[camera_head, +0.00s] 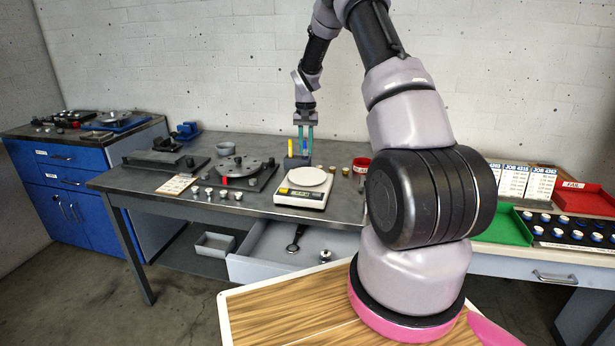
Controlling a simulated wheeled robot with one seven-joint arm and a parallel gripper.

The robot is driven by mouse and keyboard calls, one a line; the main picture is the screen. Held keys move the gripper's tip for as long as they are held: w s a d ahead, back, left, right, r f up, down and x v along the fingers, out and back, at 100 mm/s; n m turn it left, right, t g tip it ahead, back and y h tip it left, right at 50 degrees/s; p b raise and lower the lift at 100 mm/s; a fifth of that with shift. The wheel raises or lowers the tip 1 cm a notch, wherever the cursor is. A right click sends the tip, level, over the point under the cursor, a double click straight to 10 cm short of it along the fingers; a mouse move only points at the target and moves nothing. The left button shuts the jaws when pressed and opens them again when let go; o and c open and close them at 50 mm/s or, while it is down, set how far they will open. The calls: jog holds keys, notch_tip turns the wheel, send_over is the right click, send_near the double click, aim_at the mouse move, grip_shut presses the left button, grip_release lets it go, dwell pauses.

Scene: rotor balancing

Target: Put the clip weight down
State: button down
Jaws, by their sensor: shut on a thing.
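My gripper (305,149) points down above the back of the grey workbench (150,190), behind the white scale (303,187). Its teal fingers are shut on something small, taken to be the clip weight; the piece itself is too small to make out. The fingertips are just over or behind a small dark block (297,163) with a yellow upright piece; I cannot tell whether they touch it.
A round rotor (243,165) on a dark base stands left of the scale. A red cup (361,165) and small brass pieces (345,171) are to the right. An open drawer (285,262) holds a wrench. A green tray (503,228) and a red tray (583,200) lie far right.

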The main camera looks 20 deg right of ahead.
aim_at(307, 175)
jog(key=shift+m, duration=0.7)
jog(key=w+f, duration=0.1)
jog(key=f, duration=0.1)
jog(key=w+d+f, duration=0.1)
jog(key=f, duration=0.2)
jog(key=w+f, duration=0.1)
jog(key=f, duration=0.2)
jog(key=shift+d+f, duration=0.25)
jog(key=shift+d, duration=0.1)
jog(key=shift+f, duration=0.2)
jog(key=c, duration=0.8)
grip_release()
jog(key=shift+o, duration=0.2)
jog(key=shift+r, duration=0.1)
